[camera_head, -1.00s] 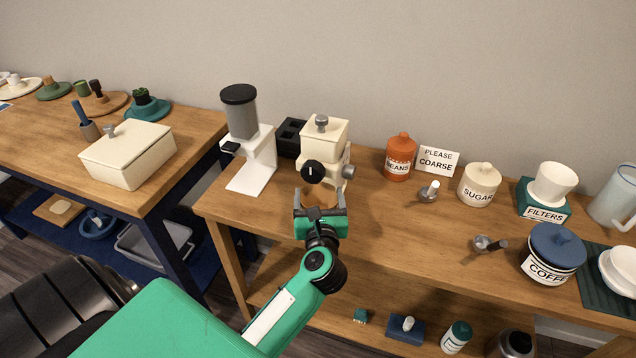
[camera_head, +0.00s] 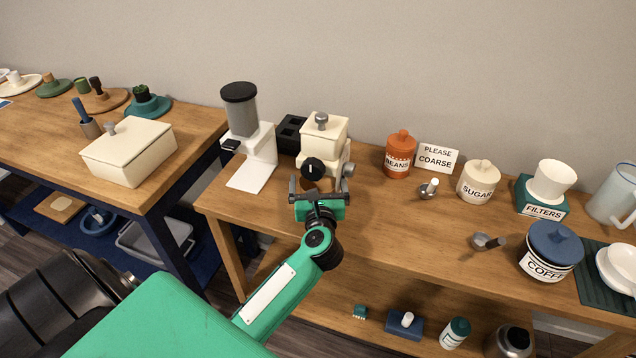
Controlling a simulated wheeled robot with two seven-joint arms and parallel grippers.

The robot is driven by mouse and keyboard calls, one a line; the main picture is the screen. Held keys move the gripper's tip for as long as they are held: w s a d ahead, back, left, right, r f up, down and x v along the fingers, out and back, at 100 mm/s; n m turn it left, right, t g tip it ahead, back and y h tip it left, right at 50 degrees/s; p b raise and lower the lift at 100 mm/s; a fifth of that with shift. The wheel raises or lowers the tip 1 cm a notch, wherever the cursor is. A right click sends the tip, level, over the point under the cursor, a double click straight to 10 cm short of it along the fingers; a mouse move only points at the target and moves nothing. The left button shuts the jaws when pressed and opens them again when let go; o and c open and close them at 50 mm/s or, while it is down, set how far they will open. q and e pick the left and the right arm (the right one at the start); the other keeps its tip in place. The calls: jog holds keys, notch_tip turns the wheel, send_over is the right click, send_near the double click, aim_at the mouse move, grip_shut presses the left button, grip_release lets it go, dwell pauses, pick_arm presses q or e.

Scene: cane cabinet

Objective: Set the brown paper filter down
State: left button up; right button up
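My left gripper (camera_head: 319,188) is in front of the cream grinder (camera_head: 323,150), just below its black knob. Its two fingers are spread wide apart. A small brown patch (camera_head: 320,184) shows between the fingers at the grinder's front; it may be the brown paper filter, but it is mostly hidden by the gripper and close in colour to the wooden table. I cannot tell what it rests on. My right gripper is not in view.
A white grinder with a grey hopper (camera_head: 241,112) stands to the left. An orange beans jar (camera_head: 398,158), a sugar jar (camera_head: 478,186), a filters box (camera_head: 541,211) and a blue-lidded coffee jar (camera_head: 550,255) stand to the right. The wooden counter (camera_head: 400,225) is clear in front of the beans jar.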

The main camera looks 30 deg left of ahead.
pick_arm(q)
jog(key=shift+r, duration=0.15)
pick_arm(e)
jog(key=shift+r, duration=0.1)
pick_arm(q)
jog(key=v, duration=0.2)
jog(key=shift+s+d, duration=0.2)
jog(key=shift+s, duration=0.1)
jog(key=b+v, duration=0.1)
jog(key=v, duration=0.7)
jog(key=shift+b, duration=0.35)
jog(key=shift+s+d, duration=0.4)
jog(key=shift+s, duration=0.15)
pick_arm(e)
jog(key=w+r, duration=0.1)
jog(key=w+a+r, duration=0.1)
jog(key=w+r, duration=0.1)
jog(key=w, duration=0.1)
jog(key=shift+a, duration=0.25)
